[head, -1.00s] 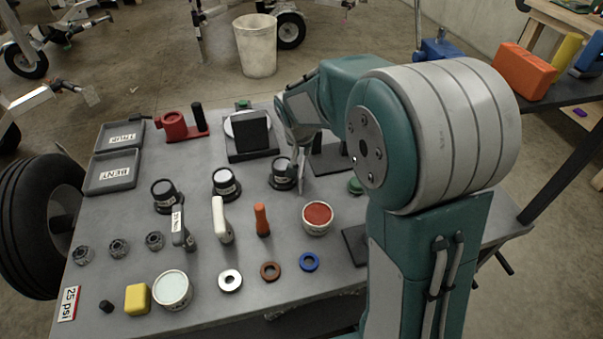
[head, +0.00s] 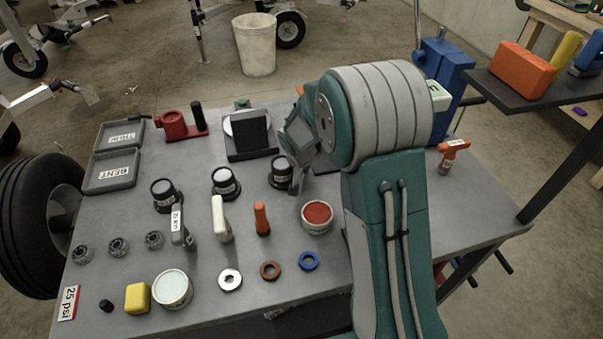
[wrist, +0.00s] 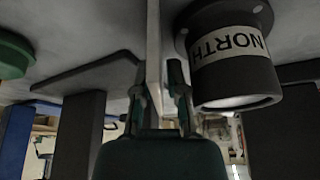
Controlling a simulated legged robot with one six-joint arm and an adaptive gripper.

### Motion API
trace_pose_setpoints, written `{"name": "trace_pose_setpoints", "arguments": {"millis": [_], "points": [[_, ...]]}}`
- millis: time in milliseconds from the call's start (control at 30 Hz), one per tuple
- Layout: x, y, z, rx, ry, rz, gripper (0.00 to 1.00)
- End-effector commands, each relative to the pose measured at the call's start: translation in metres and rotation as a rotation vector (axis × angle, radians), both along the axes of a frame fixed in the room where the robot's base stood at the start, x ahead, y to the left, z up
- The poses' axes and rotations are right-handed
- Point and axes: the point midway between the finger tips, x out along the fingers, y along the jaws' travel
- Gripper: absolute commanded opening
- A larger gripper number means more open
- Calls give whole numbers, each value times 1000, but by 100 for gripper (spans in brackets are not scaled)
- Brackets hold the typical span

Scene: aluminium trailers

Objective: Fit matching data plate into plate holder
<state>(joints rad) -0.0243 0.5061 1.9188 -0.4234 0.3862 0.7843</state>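My gripper (wrist: 157,85) is at the middle of the bench in the head view, largely behind my own arm. In the wrist view, which is upside down, a thin pale plate (wrist: 153,45) is seen edge-on between the fingers. The fingers look shut on it, though a narrow gap seems to show on one side. Its face and any writing are hidden. A black round pot labelled NORTH (wrist: 232,50) is close beside the plate, and it stands just left of the gripper in the head view (head: 281,172). I cannot identify the plate holder for certain.
The grey bench (head: 330,278) carries black pots, a black upright stand (head: 248,135), trays marked BENT (head: 112,170) and TRUE, a red-topped tin (head: 317,216) and several rings. A blue vise (head: 440,75) stands at the back right. A dark flat base (wrist: 90,75) is near the gripper.

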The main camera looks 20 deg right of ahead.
Motion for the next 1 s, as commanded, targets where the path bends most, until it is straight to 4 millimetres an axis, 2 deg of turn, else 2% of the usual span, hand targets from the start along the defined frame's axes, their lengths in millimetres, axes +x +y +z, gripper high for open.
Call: {"name": "trace_pose_setpoints", "arguments": {"millis": [900, 933, 967, 1000], "points": [[0, 0, -4, -1, -1, 1, 17], [0, 0, -4, -1, -1, 1, 13], [0, 0, -4, -1, -1, 1, 0], [0, 0, -4, -1, -1, 1, 0]]}}
